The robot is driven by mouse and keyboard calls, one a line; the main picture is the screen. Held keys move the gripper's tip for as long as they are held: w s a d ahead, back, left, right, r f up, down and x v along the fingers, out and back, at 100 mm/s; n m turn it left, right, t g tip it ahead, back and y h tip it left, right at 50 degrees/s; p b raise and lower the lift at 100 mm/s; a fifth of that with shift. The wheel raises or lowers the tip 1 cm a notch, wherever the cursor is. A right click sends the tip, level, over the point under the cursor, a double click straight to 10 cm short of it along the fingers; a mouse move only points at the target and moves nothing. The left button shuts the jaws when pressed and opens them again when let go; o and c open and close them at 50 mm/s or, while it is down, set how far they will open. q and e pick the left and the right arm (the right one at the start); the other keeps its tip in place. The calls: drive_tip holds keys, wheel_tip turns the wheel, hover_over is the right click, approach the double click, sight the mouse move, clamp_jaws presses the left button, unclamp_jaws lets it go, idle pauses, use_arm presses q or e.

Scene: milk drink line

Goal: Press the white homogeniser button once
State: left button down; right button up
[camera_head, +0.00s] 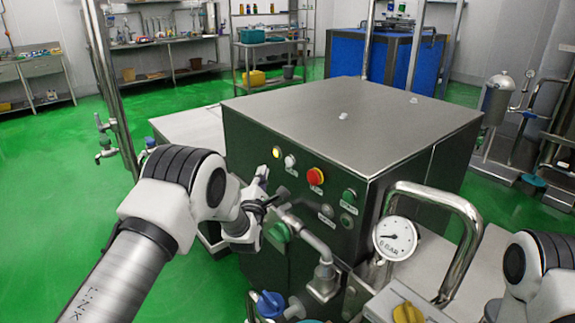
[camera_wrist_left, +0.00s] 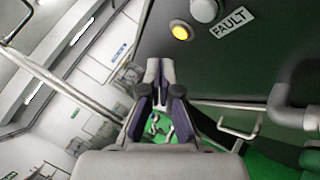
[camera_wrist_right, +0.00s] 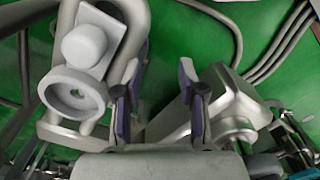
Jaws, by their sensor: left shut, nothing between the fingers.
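The white button (camera_head: 290,160) is on the dark front panel of the steel-topped machine (camera_head: 345,120), between a lit yellow lamp (camera_head: 276,152) and a red button (camera_head: 316,176). In the left wrist view a whitish round knob (camera_wrist_left: 205,9) shows at the top edge beside the yellow lamp and a FAULT label. My left gripper (camera_head: 262,176) is shut and empty, just left of and below the white button, apparently not touching it. It also shows in the left wrist view (camera_wrist_left: 160,66). My right gripper (camera_wrist_right: 163,62) is open and empty in the right wrist view.
A green button (camera_head: 349,196) sits further right on the panel. Open green floor (camera_head: 60,200) lies to the left.

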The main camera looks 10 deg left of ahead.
sight(289, 162)
use_arm(q)
drive_tip(key=w+d+b, duration=0.1)
drive_tip(key=w, duration=0.1)
drive_tip(key=w+d+b, duration=0.1)
drive_tip(key=w+d, duration=0.1)
drive_tip(key=shift+w+d, duration=0.25)
idle(1.2)
drive_tip(key=shift+w+d+b, duration=0.25)
drive_tip(key=shift+w+b, duration=0.1)
drive_tip(key=shift+b, duration=0.3)
